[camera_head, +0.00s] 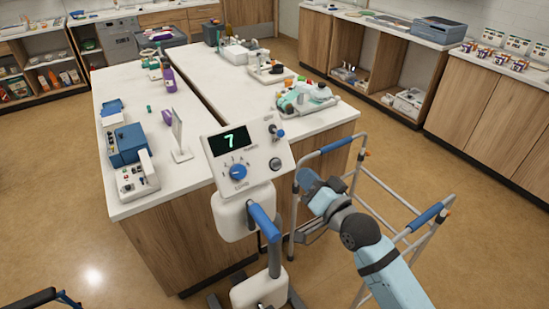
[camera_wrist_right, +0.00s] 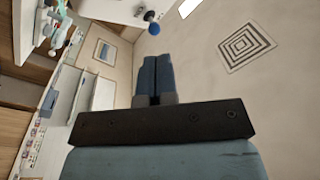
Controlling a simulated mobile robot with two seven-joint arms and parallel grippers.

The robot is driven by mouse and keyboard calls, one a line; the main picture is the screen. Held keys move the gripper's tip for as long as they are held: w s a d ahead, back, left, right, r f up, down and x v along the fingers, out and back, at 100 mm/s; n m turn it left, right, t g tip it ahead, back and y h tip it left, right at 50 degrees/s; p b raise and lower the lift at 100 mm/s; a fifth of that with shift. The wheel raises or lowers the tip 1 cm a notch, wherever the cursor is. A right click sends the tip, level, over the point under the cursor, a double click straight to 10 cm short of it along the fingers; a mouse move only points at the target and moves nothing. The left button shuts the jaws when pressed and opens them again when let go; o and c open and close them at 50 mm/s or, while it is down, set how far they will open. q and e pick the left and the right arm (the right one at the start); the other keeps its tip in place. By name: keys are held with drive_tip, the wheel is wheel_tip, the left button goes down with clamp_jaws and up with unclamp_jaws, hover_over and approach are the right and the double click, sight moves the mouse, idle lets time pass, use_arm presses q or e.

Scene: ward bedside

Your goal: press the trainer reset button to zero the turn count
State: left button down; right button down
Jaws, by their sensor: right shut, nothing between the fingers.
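The trainer's white console (camera_head: 248,160) stands at the front of the table in the head view. Its dark display (camera_head: 229,141) shows a green 7. A blue dial (camera_head: 238,172) sits below the display, a dark round button (camera_head: 275,164) at the lower right, and a small blue-tipped control (camera_head: 278,133) at the upper right. Their small labels are hard to read. My right gripper (camera_head: 304,180) is shut and empty, just right of the console and apart from it. Its closed blue fingers (camera_wrist_right: 156,76) show in the right wrist view. My left gripper is out of view.
A walker frame with blue grips (camera_head: 426,215) stands right of the trainer, close around my right arm. The trainer's blue handle (camera_head: 264,222) sticks out below the console. The white table (camera_head: 205,112) behind holds several devices and a tray of items.

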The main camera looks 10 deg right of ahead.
sight(276, 164)
drive_tip(key=r, duration=0.1)
drive_tip(key=w+r, duration=0.1)
drive_tip(key=shift+w+a+r+y, duration=0.2)
drive_tip(key=shift+w+r+y, duration=0.1)
drive_tip(key=shift+r+y, duration=0.1)
drive_tip(key=w+a+f+b, duration=0.1)
drive_tip(key=w+b, duration=0.1)
drive_tip(key=w+f+b, duration=0.2)
drive_tip(key=w+a+f+b, duration=0.1)
drive_tip(key=w+f, duration=0.1)
drive_tip(key=shift+w+a+f+b, duration=0.2)
drive_tip(key=shift+w+a+b, duration=0.05)
drive_tip(key=shift+a+b, duration=0.15)
idle(0.8)
